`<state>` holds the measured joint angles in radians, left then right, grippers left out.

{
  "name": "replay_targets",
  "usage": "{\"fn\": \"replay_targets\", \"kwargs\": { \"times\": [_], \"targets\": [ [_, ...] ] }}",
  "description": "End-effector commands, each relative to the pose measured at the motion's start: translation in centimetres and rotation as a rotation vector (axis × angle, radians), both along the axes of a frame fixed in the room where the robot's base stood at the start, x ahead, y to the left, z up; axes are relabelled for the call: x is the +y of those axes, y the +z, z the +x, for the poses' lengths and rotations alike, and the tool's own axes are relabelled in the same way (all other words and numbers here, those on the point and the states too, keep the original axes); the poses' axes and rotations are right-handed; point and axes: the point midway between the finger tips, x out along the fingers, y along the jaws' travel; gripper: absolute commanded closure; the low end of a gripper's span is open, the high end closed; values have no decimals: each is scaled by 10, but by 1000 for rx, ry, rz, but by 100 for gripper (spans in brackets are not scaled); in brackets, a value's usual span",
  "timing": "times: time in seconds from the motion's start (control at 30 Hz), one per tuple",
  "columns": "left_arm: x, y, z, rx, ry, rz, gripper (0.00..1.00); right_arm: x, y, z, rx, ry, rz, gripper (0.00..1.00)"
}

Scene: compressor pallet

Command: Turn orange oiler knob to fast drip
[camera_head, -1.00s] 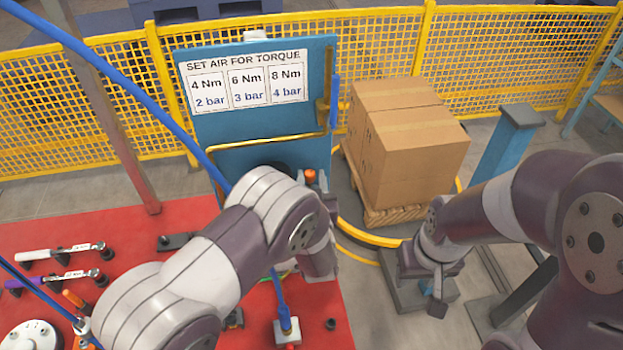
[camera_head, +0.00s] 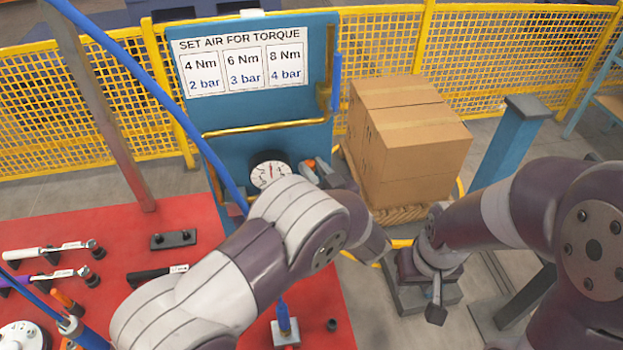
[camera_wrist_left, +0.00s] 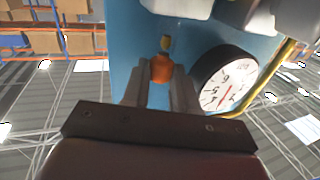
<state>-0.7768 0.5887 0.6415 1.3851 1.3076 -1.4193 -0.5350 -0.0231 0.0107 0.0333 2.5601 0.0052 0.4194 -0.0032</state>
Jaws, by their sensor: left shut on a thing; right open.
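The orange oiler knob (camera_head: 310,164) is on the blue panel, right of the gauge in the head view. In the left wrist view the knob (camera_wrist_left: 161,69) sits between the two grey fingertips, with a small yellowish piece beyond it. My left gripper (camera_wrist_left: 158,84) is shut on the knob. In the head view my left gripper (camera_head: 318,174) is partly hidden by my own arm. The knob's setting marks cannot be read. My right gripper (camera_head: 425,285) is open and empty, pointing down at the right, away from the panel.
A round white gauge (camera_head: 269,173) is beside the knob, close to my left fingers. A blue panel (camera_head: 250,115) carries a torque sign and yellow pipe. A blue hose (camera_head: 150,85) crosses at left. The red table (camera_head: 110,240) holds several tools. Boxes (camera_head: 415,145) stand at right.

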Motion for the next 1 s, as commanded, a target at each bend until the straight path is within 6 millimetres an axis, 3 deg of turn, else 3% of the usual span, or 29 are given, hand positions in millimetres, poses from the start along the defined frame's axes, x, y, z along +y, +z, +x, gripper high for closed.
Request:
{"fn": "replay_targets", "kwargs": {
  "times": [0.03,0.4,1.0],
  "targets": [
    [-3,-7,1,-3,40,-3,100,0,-12,0,0,0,0,57],
    [-8,-5,5,-2,346,-1,100,0,-47,0,0,0,0,57],
    [-10,1,9,-2,542,2,100,0,-65,0,0,0,0,57]
  ]
}}
